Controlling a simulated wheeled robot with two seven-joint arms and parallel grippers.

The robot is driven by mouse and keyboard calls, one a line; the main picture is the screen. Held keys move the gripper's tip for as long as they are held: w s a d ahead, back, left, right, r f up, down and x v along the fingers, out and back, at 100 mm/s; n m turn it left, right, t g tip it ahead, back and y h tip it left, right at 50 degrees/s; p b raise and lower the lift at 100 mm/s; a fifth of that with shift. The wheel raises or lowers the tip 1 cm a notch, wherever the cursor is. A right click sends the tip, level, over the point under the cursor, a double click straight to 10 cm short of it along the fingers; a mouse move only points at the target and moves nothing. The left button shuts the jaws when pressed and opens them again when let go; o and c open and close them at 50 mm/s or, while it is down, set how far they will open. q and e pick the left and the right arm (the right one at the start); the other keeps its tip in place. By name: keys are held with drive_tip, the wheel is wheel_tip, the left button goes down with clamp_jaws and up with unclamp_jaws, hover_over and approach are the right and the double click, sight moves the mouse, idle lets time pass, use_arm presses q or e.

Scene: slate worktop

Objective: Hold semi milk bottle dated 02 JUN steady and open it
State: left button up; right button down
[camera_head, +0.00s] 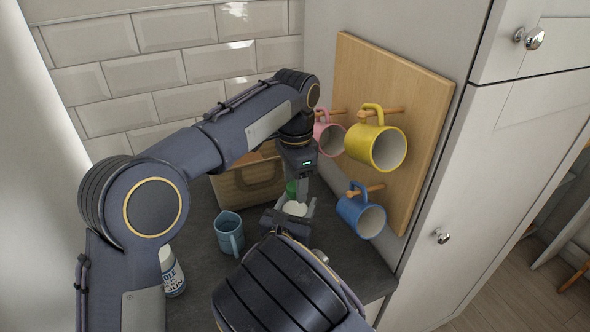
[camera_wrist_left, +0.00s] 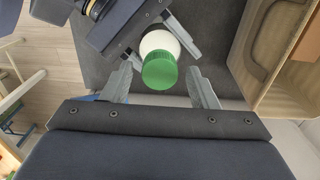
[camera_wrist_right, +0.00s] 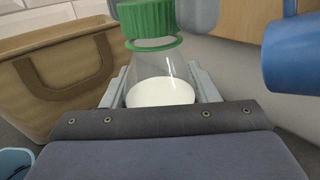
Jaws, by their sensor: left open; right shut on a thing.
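A bottle of white milk (camera_head: 295,208) with a green cap (camera_wrist_left: 160,71) stands between my grippers. In the right wrist view the bottle (camera_wrist_right: 160,92) has clear walls, and its cap (camera_wrist_right: 148,20) is on, with a green ring below it. No label or date shows on it. My right gripper (camera_wrist_right: 160,88) is shut on the bottle's body. My left gripper (camera_wrist_left: 160,80) is open above it, pointing down, with one finger on each side of the cap and visible gaps. In the head view my arms hide much of the bottle.
A second bottle (camera_head: 173,275), with a partly hidden blue label, stands at the lower left. A blue-grey mug (camera_head: 229,232) stands left of my right gripper. Pink (camera_head: 328,138), yellow (camera_head: 385,148) and blue (camera_head: 362,215) mugs hang close on the right.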

sight(295, 186)
use_arm(q)
drive_tip(key=shift+f, duration=0.1)
drive_tip(key=c, duration=1)
drive_tip(key=n, duration=0.6)
drive_tip(key=shift+n, duration=0.3)
drive_tip(key=shift+c, duration=0.2)
drive_tip(key=shift+r, duration=0.25)
drive_tip(key=shift+r, duration=0.9)
drive_tip(key=shift+r, duration=2)
use_arm(e)
drive_tip(key=shift+c, duration=2.2)
unclamp_jaws()
